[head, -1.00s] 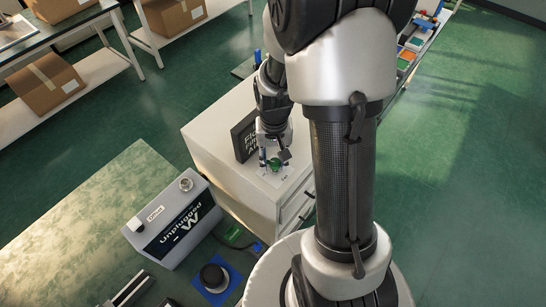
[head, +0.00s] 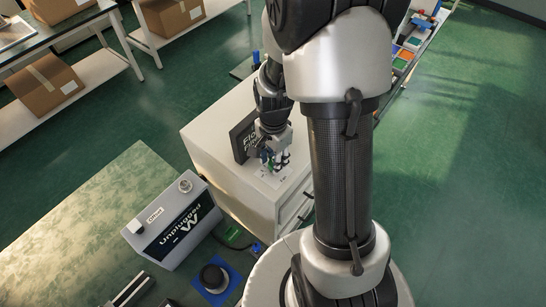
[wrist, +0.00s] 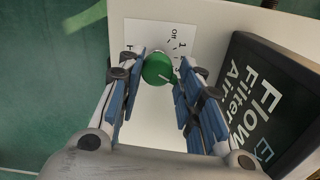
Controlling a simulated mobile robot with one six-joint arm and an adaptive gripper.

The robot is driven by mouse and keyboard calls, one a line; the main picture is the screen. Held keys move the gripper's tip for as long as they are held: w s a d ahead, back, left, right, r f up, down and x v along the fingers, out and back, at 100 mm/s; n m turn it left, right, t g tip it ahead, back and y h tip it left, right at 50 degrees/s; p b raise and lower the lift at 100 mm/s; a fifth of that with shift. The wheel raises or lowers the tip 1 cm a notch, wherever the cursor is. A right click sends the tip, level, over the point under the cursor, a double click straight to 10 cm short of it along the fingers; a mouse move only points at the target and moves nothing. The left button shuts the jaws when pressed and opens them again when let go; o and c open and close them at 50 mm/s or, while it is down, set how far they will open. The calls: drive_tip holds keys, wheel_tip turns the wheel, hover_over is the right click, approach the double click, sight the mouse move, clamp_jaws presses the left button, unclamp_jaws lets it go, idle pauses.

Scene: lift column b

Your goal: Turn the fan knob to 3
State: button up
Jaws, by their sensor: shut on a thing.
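The green fan knob (wrist: 157,68) sits on a white dial plate (wrist: 147,32) on the cabinet top. In the wrist view I read "Off" and "1" above and right of the knob; a further mark at the right is partly covered by a finger. A short pale pointer line on the knob points to the lower right. My gripper (wrist: 160,63) has its blue-padded fingers on both sides of the knob, shut on it. In the head view my gripper (head: 275,160) is down at the plate and mostly hides the knob.
A black box lettered "Flow Filter" (wrist: 262,100) stands close to the right of my fingers in the wrist view. The white cabinet (head: 215,150) has drawers at its front. A grey "Unplugged" box (head: 170,225) and a black knob on a blue base (head: 213,275) lie nearby.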

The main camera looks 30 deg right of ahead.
drive_tip(key=shift+s+f+m, duration=0.1)
drive_tip(key=shift+s+m, duration=0.2)
drive_tip(key=shift+m, duration=0.2)
drive_tip(key=shift+a, duration=0.1)
drive_tip(key=o, duration=1)
drive_tip(key=shift+c, duration=0.2)
drive_tip(key=shift+w, duration=0.1)
drive_tip(key=shift+r, duration=0.2)
wheel_tip(320, 180, up, 12)
drive_tip(key=shift+f, duration=0.15)
